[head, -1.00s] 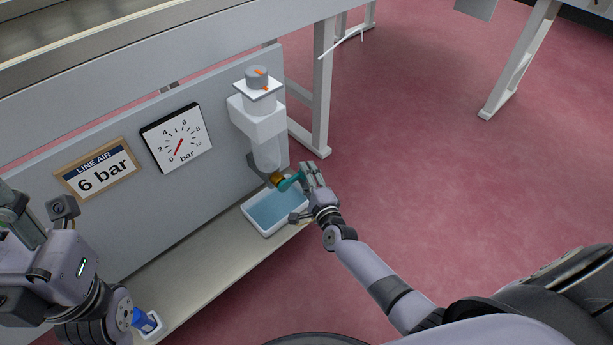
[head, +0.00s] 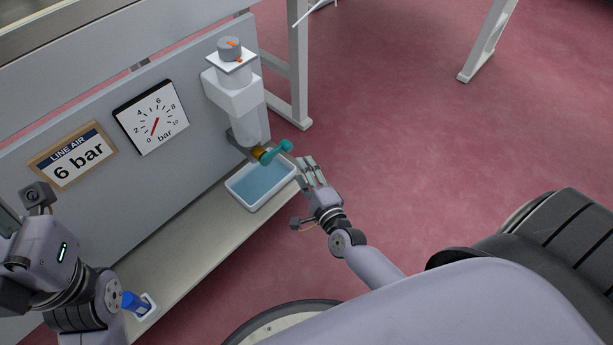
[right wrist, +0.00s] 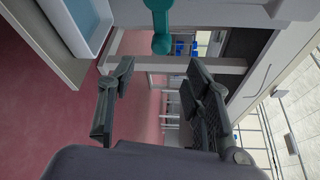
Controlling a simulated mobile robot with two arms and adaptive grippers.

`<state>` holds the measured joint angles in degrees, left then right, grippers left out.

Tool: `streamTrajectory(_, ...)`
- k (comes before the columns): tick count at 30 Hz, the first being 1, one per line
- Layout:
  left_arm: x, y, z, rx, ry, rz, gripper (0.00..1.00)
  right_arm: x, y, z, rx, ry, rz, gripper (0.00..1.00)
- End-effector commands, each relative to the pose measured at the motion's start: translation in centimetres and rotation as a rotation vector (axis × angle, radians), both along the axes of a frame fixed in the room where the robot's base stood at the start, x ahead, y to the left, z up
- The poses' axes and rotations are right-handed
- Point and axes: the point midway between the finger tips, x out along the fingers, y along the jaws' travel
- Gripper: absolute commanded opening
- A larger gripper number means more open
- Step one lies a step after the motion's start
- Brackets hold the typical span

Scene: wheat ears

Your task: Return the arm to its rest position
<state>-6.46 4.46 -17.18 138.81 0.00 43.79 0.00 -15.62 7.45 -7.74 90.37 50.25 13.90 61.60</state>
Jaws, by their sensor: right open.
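My right gripper (head: 312,168) is open and empty, just right of and below the teal lever (head: 277,152) and apart from it. In the right wrist view my two fingers (right wrist: 158,100) stand wide apart with nothing between them, and the teal lever (right wrist: 158,22) shows beyond them at the top. The lever sits on a brass fitting (head: 259,154) under the white filter unit (head: 235,95). My left arm is at the left edge; its gripper (head: 8,225) is mostly cut off, so its fingers cannot be judged.
A white tray with blue inside (head: 234,190) sits on the shelf (head: 190,245) under the filter unit. A gauge (head: 151,117) and a "6 bar" sign (head: 72,155) are on the panel. A blue object (head: 135,303) stands at the shelf's near end. Open red floor lies to the right.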

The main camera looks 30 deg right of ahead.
Motion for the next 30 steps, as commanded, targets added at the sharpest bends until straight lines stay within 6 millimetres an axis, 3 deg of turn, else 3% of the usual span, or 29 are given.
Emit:
streamTrajectory(6, 0.0, 0.0, 0.0, 0.000, -0.001, 0.000, 0.40, -1.5, 0.1, 0.2, 0.000, 0.000, 0.001, 0.46)
streamTrajectory(23, 0.0, 0.0, 0.0, -0.001, 0.000, 0.000, 0.40, -1.4, 0.1, 0.6, -0.010, -0.009, 0.001, 0.46)
streamTrajectory(26, 0.0, 0.0, 0.0, -0.001, 0.007, 0.000, 0.40, -1.1, 0.5, 3.0, -0.079, -0.063, 0.005, 0.46)
streamTrajectory(29, 0.0, 0.1, -0.1, -0.002, 0.022, 0.000, 0.40, -0.8, 1.4, 8.4, -0.228, -0.184, 0.000, 0.46)
streamTrajectory(30, 0.0, 0.1, -0.1, -0.002, 0.027, -0.001, 0.40, -0.9, 1.8, 11.2, -0.308, -0.248, -0.009, 0.46)
